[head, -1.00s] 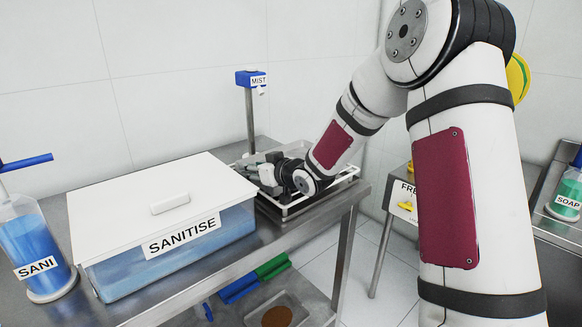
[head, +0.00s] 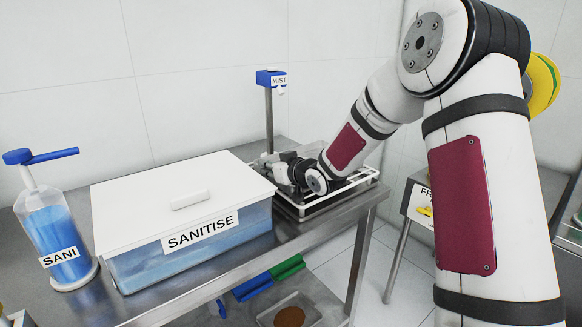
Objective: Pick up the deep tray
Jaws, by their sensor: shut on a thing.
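My gripper (head: 280,172) is at the white wire rack (head: 340,199) on the steel bench, just right of the sanitise box. It is shut on a greyish metal tray, which I take to be the deep tray. My gripper and forearm hide most of that tray. Its depth, and whether it is clear of the rack, cannot be told.
The lidded SANITISE box (head: 187,200) stands close left of my gripper. The MIST post (head: 270,115) rises just behind. The SANI bottle (head: 59,235) stands at the far left. A lower shelf holds blue and green items and a tray with brown contents (head: 289,317).

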